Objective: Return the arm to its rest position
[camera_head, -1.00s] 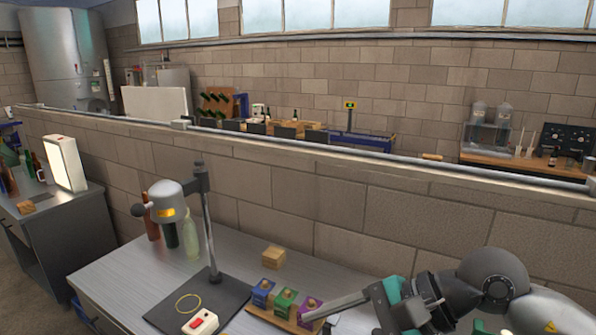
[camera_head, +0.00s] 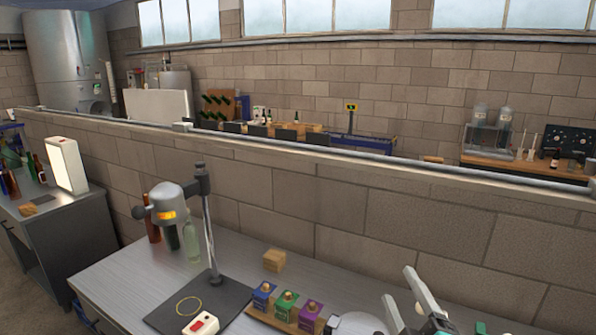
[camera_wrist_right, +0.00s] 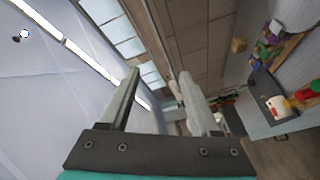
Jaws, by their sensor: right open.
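My right gripper (camera_head: 407,300) is at the lower right of the head view. Its two fingers point up and stand apart, with nothing between them. In the right wrist view the same open fingers (camera_wrist_right: 160,100) frame the far room, tilted on its side. My left gripper is in neither view.
A metal workbench (camera_head: 135,282) holds a stand with a grey head (camera_head: 168,204), a white box with a red switch (camera_head: 201,324), a wooden block (camera_head: 274,260) and a wooden rack with blue, green and purple blocks (camera_head: 288,300). A block wall (camera_head: 400,215) runs behind it.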

